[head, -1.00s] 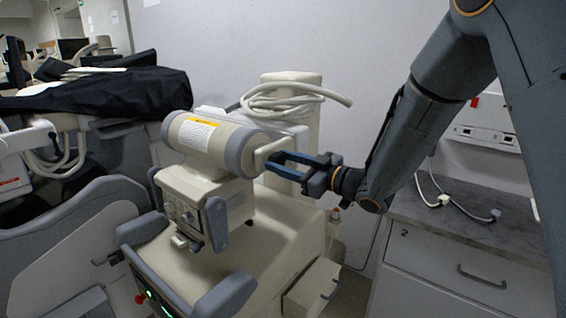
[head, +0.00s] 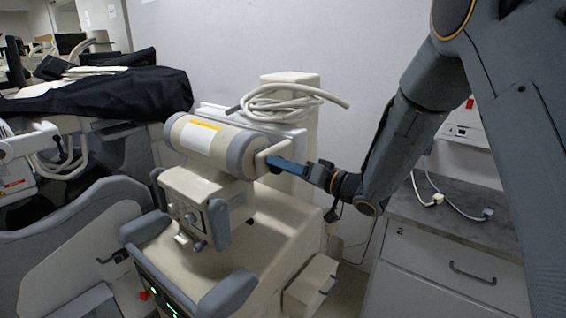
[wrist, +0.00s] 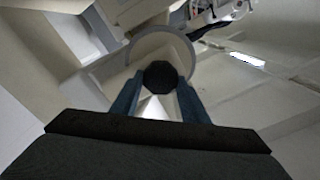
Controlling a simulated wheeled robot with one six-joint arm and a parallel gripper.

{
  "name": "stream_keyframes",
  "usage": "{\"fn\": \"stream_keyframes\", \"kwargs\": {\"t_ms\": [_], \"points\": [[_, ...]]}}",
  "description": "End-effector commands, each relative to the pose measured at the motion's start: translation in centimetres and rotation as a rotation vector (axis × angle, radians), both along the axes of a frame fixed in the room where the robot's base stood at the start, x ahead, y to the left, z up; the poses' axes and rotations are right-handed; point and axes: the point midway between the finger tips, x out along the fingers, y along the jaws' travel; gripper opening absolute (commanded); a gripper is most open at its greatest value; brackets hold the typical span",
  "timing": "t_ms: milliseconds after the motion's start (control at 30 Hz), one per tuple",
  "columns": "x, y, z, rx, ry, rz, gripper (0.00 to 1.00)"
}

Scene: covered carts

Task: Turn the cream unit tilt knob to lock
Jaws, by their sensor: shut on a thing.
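The cream unit (head: 215,205) stands in the middle of the head view, with a thick cream cylinder (head: 240,152) on top that has grey bands. My gripper (head: 278,163) reaches in from the right to the cylinder's right end, beside a flat cream end piece (head: 277,147). In the wrist view, a dark, many-sided knob (wrist: 160,76) sits between the tips of my two blue fingers (wrist: 158,88). My gripper is shut on this knob. In the head view the knob is hidden by the fingers and the end piece. I see no lock mark.
A coiled cream hose (head: 285,100) lies on the post behind the cylinder. A drawer cabinet (head: 440,262) with a grey top stands at the right. A black cover (head: 100,92) lies over equipment at the left. Grey handles (head: 228,292) stick out at the unit's front.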

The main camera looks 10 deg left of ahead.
Motion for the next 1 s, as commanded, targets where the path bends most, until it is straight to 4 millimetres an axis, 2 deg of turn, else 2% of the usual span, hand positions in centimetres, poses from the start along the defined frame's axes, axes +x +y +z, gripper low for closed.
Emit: {"fn": "stream_keyframes", "kwargs": {"t_ms": [500,1000], "points": [[0.12,-0.09,-0.14,0.174,0.424,-0.002,0.18],[0.18,-0.1,-0.31,0.253,0.614,-0.001,0.18]]}}
